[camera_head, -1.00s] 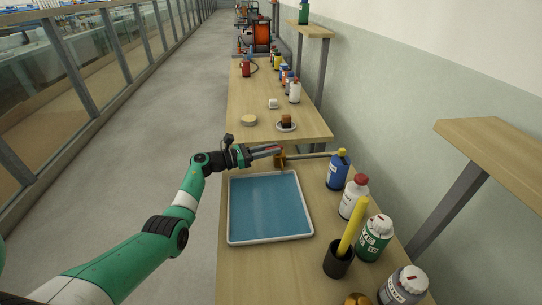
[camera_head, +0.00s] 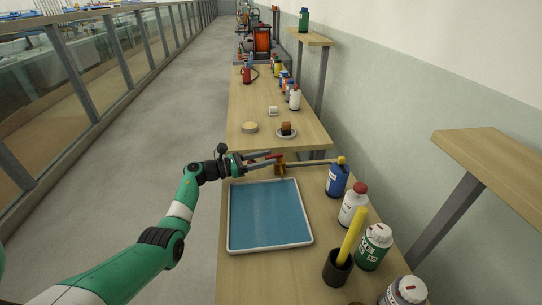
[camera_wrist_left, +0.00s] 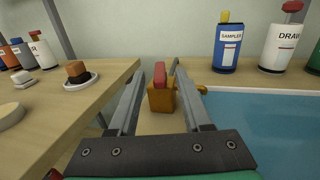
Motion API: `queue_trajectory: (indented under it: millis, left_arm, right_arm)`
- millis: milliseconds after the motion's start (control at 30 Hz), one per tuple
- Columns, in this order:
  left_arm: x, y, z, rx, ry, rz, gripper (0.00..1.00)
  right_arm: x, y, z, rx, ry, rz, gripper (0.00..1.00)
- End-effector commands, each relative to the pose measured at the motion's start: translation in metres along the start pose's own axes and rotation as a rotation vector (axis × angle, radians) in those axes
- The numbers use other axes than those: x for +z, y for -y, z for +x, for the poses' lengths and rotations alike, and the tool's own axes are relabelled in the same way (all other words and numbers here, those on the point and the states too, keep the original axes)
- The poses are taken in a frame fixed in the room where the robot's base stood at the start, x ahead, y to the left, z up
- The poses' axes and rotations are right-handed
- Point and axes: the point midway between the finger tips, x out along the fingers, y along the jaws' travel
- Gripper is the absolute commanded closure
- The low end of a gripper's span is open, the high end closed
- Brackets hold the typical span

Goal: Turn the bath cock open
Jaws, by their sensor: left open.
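The bath cock (camera_head: 281,169) is a brass-coloured valve at the far edge of the blue bath tray (camera_head: 231,215). In the left wrist view it shows as an orange body (camera_wrist_left: 161,98) with a red handle (camera_wrist_left: 160,74) on top. A pipe runs right from it. My left gripper (camera_head: 268,160) is open, its fingers pointing at the cock. In the left wrist view the red handle shows between the two fingers; I cannot tell whether either finger touches it. My right gripper is not in view.
A blue sampler bottle (camera_head: 337,177), a white bottle (camera_head: 350,208), a green-labelled bottle (camera_head: 374,248) and a black cup (camera_head: 337,268) with a yellow stick line the bench's right side. A second table (camera_head: 255,100) stands beyond, with a small plate (camera_head: 286,133) near its edge.

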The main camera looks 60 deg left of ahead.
Motion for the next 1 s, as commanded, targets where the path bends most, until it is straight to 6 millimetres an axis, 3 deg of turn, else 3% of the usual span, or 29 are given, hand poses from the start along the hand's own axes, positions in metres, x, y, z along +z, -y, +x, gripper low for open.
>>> queue_trajectory:
  millis: [200,400,1000]
  left_arm:
    - [0.003,-0.001,-0.054,0.005,-0.002,-0.003,0.51]
    - [0.002,-0.001,-0.087,0.003,-0.001,-0.001,0.51]
    - [0.000,0.000,-0.094,0.000,-0.001,-0.001,0.51]
  right_arm:
    - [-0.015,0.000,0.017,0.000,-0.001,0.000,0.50]
    - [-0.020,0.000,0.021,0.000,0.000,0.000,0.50]
    - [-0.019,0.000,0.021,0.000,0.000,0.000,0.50]
